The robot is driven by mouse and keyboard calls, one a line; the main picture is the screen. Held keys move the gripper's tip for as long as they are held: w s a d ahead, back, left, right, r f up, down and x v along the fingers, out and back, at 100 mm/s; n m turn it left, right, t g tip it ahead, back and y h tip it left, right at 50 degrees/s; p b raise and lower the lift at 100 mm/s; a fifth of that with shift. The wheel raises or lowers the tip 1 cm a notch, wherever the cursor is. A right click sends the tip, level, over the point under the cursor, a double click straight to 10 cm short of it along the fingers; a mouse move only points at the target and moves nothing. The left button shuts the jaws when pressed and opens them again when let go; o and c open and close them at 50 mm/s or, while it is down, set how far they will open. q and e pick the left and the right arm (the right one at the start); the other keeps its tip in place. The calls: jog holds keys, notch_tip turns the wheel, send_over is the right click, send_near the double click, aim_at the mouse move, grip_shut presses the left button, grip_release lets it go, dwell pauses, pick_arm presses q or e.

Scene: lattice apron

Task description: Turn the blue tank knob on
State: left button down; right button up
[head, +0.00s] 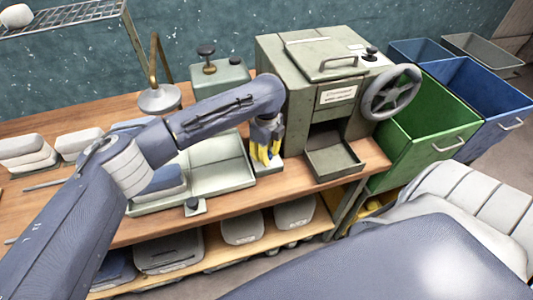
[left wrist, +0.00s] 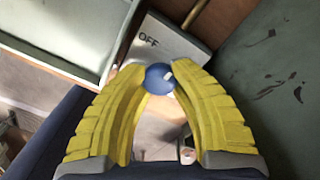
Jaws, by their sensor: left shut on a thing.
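The blue tank knob (left wrist: 158,78) is a round ball in the left wrist view, between the yellow fingertips of my left gripper (left wrist: 163,74). The gripper is shut on the knob. A grey plate (left wrist: 168,42) marked "OFF" lies just beyond the knob. In the head view my left gripper (head: 266,158) points down between the pale green tray and the green machine, and the knob is hidden there by the fingers. My right gripper is not in view.
The green machine (head: 283,60) with a handwheel (head: 390,92) stands close right of my left gripper. The pale green tray (head: 222,178) lies at its left. Green (head: 440,120) and blue bins stand farther right. Grey folded stacks (head: 27,150) sit at the far left.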

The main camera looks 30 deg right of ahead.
pick_arm(q)
jog(key=m, duration=0.3)
jog(key=shift+m, duration=2.2)
jog(key=c, duration=0.9)
grip_release()
notch_tip(320, 180, up, 12)
